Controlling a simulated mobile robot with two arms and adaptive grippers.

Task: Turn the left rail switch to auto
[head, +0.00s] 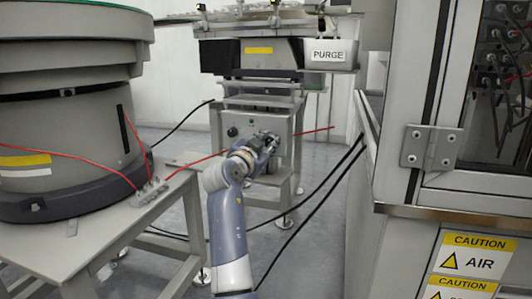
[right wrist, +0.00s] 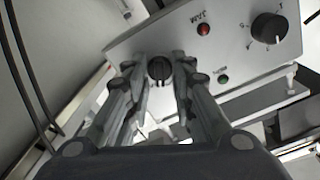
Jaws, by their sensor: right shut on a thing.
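A light grey control panel (head: 249,119) stands under the machine in the middle of the head view. The right wrist view shows its face (right wrist: 178,42) close up. My right gripper (head: 269,141) is at this panel. In the right wrist view its two fingers (right wrist: 160,80) are shut on a small round black switch (right wrist: 159,68) with a raised grip bar, one finger on each side. No label for this switch is readable, so its setting and its rail cannot be told. My left gripper is not in view.
A larger black dial (right wrist: 268,27), a red lamp (right wrist: 203,29) and a green lamp (right wrist: 222,79) sit on the same panel. A bowl feeder (head: 70,120) on a table stands left, and a cabinet (head: 400,195) right. A red line and black cables run nearby.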

